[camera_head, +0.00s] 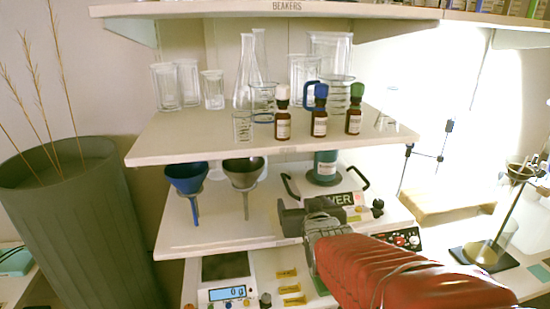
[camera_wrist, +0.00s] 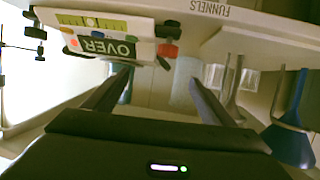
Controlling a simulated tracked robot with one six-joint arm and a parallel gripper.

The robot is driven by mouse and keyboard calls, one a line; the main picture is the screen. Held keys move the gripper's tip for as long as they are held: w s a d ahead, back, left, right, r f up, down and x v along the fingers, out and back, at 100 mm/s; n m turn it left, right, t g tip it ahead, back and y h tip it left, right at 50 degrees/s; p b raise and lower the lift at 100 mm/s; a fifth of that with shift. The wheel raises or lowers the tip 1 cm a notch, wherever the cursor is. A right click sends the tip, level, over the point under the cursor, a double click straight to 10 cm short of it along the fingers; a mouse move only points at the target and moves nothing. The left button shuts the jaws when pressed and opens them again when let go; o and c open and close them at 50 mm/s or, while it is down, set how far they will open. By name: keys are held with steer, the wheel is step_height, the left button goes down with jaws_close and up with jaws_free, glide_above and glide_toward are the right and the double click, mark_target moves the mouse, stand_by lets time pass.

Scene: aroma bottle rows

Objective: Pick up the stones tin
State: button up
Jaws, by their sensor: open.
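No tin can be read as the stones tin in either view. A teal cylinder (camera_head: 325,168) with a pale band stands at the back of the middle shelf in the head view; I cannot tell whether it is the tin. In the wrist view, which is upside down, a teal shape (camera_wrist: 125,88) shows partly behind one finger. My gripper (camera_head: 308,212) is in front of the middle shelf, right of the funnels. In the wrist view my gripper (camera_wrist: 160,78) has its fingers apart with nothing held between them.
A blue funnel (camera_head: 187,178) and a dark funnel (camera_head: 244,172) stand left of my gripper. A device with a sign (camera_head: 337,199) is close on the right. The upper shelf (camera_head: 175,140) holds glassware and three brown bottles (camera_head: 319,122). A scale (camera_head: 227,290) is below.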

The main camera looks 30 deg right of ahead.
steer(key=d+t+h, duration=0.1)
steer(key=d, duration=0.1)
steer(key=d+r+t, duration=0.1)
steer(key=d, duration=0.2)
steer(key=d+r+m+h, duration=0.1)
steer(key=d, duration=0.2)
steer(key=shift+w+d+t+h, duration=0.2)
steer(key=shift+w+t+h, duration=0.1)
steer(key=shift+t, duration=0.1)
steer(key=shift+s+d+r, duration=0.1)
steer(key=shift+d+r, duration=0.2)
steer(key=shift+d, duration=0.05)
